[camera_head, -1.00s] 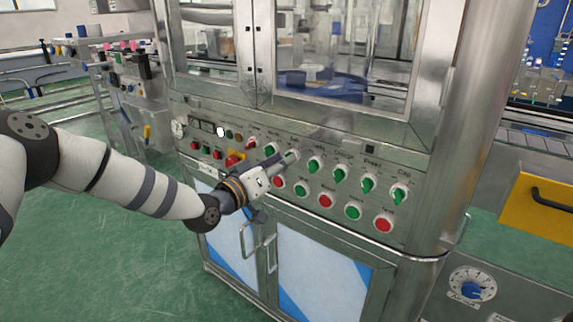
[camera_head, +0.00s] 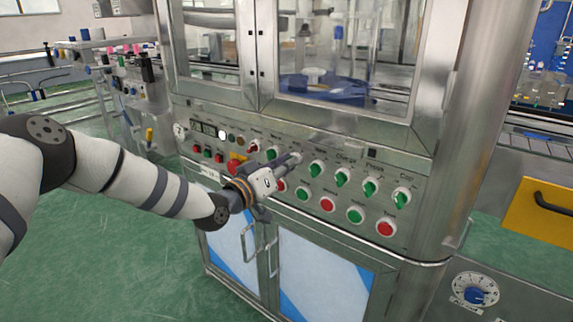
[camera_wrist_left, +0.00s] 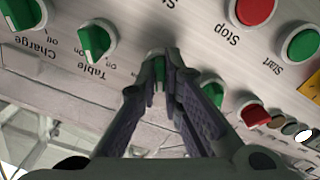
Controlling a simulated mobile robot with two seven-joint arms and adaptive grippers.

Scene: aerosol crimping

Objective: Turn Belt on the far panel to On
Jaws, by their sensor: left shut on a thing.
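The far panel (camera_head: 415,222) is a slanted metal control panel on the machine's front. My left gripper (camera_head: 297,157) reaches it from the left, its fingertips closed around a selector knob just left of the Table knob (camera_head: 318,168). By its place in the row this is the Belt knob; its label is hidden or unreadable. In the left wrist view, a bit of the green Belt knob (camera_wrist_left: 157,56) shows between the fingertips of the gripper (camera_wrist_left: 166,65). The knob's exact angle is mostly hidden. My right gripper is out of view.
Green knobs for Charge (camera_head: 342,177), Press (camera_head: 370,187) and Cap (camera_head: 401,197) continue right. Another green knob (camera_head: 271,152) is close on the left. Red and green push buttons, such as the red one (camera_head: 327,204), lie below. Door handles (camera_head: 272,252) stick out under the panel.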

